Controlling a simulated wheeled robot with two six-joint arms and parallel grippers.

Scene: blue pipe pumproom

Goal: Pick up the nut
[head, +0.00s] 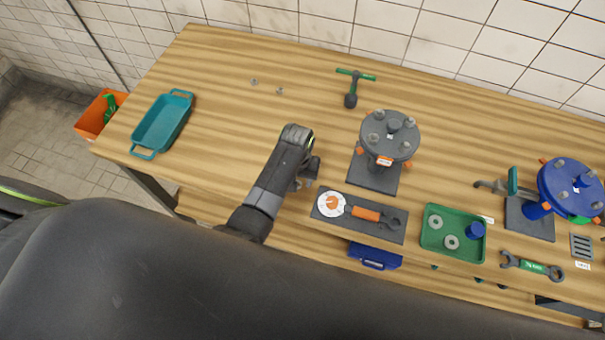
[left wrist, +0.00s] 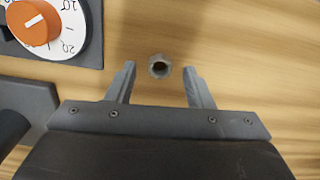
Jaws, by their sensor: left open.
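A small grey metal nut (left wrist: 158,66) lies on the wooden table in the left wrist view, its hole facing up. My left gripper (left wrist: 158,78) is open, with one finger on each side of the nut's line. The nut sits about level with the fingertips, midway between them, and neither finger touches it. In the head view my left gripper (head: 305,180) is low over the table, left of the dial tool's mat, and largely hides the spot below it. Two other small nuts, one (head: 254,82) and another (head: 279,90), lie at the back. My right gripper does not show.
A dark mat (head: 391,233) with a white-and-orange dial (head: 331,203) and a wrench lies just right of the gripper. A grey flanged pipe stand (head: 390,137) rises behind it. A green tray (head: 432,240) holds washers. A teal tray (head: 163,124) stands left; the table between is clear.

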